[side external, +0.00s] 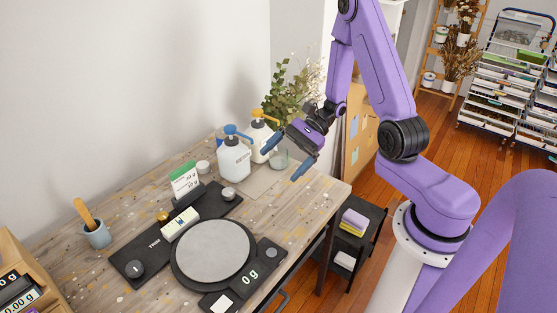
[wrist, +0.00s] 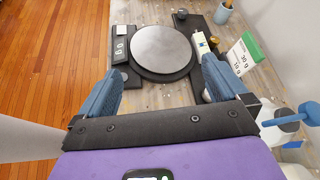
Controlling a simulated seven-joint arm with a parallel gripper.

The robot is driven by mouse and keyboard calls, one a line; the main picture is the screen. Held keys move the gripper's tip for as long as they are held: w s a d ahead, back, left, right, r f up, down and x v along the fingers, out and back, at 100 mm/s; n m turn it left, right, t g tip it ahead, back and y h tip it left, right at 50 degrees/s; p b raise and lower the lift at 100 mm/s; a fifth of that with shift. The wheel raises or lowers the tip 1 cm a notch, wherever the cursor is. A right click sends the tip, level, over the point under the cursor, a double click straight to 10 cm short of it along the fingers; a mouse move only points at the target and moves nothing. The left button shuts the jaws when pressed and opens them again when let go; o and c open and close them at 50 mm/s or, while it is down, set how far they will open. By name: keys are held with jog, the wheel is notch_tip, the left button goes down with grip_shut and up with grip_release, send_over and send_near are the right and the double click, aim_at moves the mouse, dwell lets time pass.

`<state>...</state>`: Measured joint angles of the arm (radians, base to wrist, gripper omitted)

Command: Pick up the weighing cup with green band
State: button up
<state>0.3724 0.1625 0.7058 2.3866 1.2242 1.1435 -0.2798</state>
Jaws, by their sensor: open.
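I cannot make out a green band on any cup in either view. In the wrist view my gripper (wrist: 160,70) frames bare wood and the scale's near edge, with no cup between the fingers.
A scale with a round grey plate (side external: 214,249) stands at the front on the wooden table (side external: 316,190). Behind it are a white-and-green card (side external: 184,180), a white bottle with a blue pump (side external: 234,160) and a yellow-topped bottle (side external: 259,137). A grey pot (side external: 97,236) holds a wooden stick.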

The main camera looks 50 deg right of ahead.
jog(key=w+d+f+m+t+h, duration=0.3)
jog(key=d+f+m+t+h, duration=0.15)
jog(key=d+m+t, duration=0.45)
jog(key=m+t+h, duration=0.2)
jog(key=m+h, duration=0.5)
jog(key=m, duration=0.2)
send_near(287, 157)
jog(key=x, duration=0.6)
jog(key=shift+a, duration=0.2)
jog(key=shift+x, duration=2.9)
jog(key=shift+s+d+f+m, duration=0.1)
jog(key=shift+d+f+m, duration=0.05)
jog(key=shift+d+m, duration=0.15)
jog(key=c, duration=1.2)
jog(key=shift+c, duration=0.2)
